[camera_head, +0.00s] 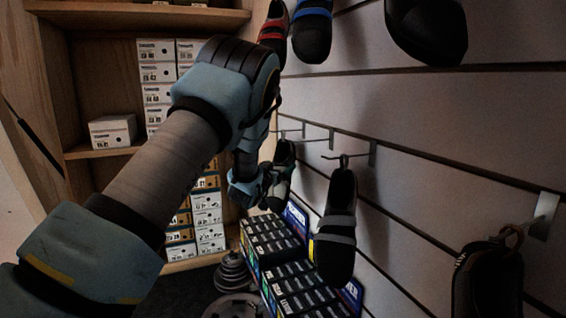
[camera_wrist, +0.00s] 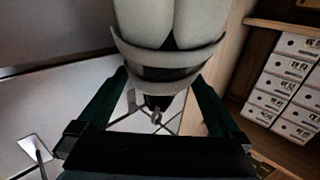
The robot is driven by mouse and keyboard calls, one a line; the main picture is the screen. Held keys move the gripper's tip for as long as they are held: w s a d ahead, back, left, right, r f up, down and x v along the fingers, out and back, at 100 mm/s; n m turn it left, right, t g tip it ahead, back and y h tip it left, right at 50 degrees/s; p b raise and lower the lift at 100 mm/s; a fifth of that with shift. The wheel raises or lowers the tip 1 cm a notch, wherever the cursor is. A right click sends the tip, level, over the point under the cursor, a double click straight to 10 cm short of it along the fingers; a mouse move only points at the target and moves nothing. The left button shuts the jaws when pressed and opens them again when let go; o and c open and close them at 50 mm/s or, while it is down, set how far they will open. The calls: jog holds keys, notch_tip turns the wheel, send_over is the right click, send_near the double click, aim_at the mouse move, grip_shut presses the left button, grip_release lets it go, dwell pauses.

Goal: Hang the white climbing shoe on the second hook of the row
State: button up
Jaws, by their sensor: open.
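In the wrist view a pale, whitish climbing shoe (camera_wrist: 172,22) fills the top middle, with a light band, a dark heel part and a small loop (camera_wrist: 157,115). My gripper (camera_wrist: 160,76) is open, with one dark finger on each side of this shoe. I cannot tell whether the fingers touch it. In the head view my gripper (camera_head: 266,184) is at the far end of the wall, beside a partly hidden dark-and-light shoe (camera_head: 284,157). The lower row has several hooks; one hook (camera_head: 318,138) looks bare. The closer hook (camera_head: 362,156) carries a black shoe with grey straps (camera_head: 336,232).
Another dark shoe (camera_head: 488,284) hangs by a loop at lower right. More shoes (camera_head: 312,30) hang above. Dark boxes (camera_head: 280,265) stand below the row, with weight plates (camera_head: 233,275) nearby. Wooden shelves (camera_head: 105,150) with shoe boxes (camera_head: 157,72) stand behind my arm.

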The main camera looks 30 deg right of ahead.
aim_at(280, 160)
jog(key=shift+x, duration=1.75)
jog(key=shift+c, duration=0.2)
jog(key=c, duration=1.4)
jog(key=shift+r, duration=0.1)
jog(key=shift+a+r, duration=0.1)
jog(key=shift+a+r+p, duration=0.15)
jog(key=shift+r+p, duration=0.2)
jog(key=shift+r, duration=0.15)
jog(key=shift+w+a, duration=0.1)
jog(key=shift+w+a+r+b, duration=0.15)
jog(key=shift+a+b, duration=0.15)
jog(key=shift+a, duration=1.4)
